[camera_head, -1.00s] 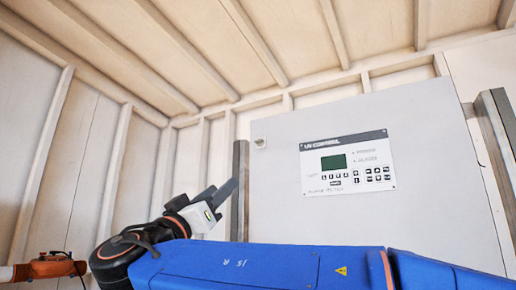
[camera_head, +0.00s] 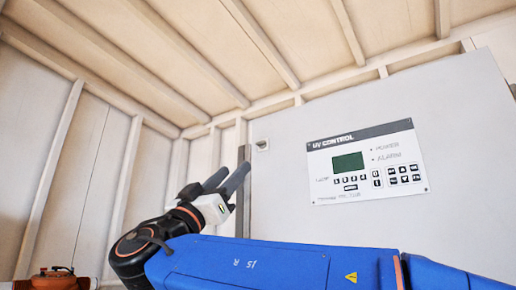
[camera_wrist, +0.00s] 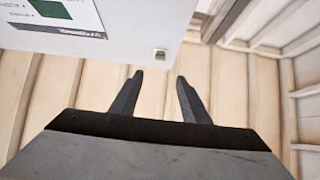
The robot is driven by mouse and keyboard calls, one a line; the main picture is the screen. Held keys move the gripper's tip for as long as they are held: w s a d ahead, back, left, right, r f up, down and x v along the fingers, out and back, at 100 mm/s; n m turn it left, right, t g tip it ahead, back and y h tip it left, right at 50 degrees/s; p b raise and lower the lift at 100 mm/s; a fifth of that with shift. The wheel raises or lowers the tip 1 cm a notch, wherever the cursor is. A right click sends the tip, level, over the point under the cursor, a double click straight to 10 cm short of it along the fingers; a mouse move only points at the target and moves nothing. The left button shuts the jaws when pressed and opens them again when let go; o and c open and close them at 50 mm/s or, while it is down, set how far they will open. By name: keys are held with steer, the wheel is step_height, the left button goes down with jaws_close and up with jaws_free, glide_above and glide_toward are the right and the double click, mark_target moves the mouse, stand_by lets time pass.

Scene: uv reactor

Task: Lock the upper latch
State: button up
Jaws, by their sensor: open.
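The control panel (camera_head: 367,162) with a green screen and buttons is on the cabinet front. A dark upright post (camera_head: 241,200) stands along the cabinet's left edge. An orange fitting (camera_head: 52,279) is at the lower left. Ribbed walls and ceiling enclose the space.

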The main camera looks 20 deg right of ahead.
mark_target(259, 144)
steer(key=x, duration=1.4)
steer(key=shift+w+d+r, duration=0.1)
steer(key=shift+r, duration=0.15)
steer(key=c, duration=1.1)
